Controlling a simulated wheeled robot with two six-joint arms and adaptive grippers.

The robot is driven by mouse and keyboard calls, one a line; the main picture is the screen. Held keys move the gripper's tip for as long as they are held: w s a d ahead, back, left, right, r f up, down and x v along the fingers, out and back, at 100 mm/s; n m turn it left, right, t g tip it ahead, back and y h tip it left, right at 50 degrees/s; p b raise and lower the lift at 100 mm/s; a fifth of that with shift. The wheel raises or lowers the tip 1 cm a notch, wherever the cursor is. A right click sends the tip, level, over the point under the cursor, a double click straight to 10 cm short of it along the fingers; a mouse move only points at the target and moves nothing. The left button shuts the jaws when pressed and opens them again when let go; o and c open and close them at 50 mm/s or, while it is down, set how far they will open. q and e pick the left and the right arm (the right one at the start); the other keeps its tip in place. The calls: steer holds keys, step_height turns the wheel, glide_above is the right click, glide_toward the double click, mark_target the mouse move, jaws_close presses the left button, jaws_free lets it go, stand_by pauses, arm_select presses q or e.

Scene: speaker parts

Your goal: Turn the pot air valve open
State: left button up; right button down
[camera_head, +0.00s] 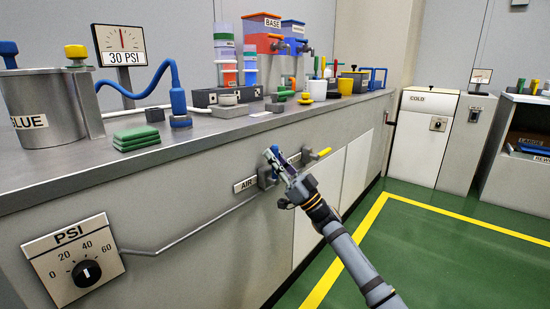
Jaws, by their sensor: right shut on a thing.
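The air valve (264,178) sits on the front of the bench, beside the white AIR label (245,185). Its blue handle (275,150) stands roughly upright. My right gripper (274,158) reaches up from the lower right and is shut on the blue handle, which it partly hides. The metal glue pot (45,110) stands on the bench at the left, with a blue hose (150,80) near it. My left gripper is out of view.
A yellow handle (322,153) sticks out just right of my gripper. A PSI dial (86,272) and a pipe (200,228) are on the bench front. A 30 PSI gauge (123,42) stands behind the pot. The green floor (440,270) is clear.

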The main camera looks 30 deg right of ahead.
steer(key=c, duration=1.3)
jaws_free()
steer(key=shift+s, duration=0.1)
steer(key=v, duration=1.2)
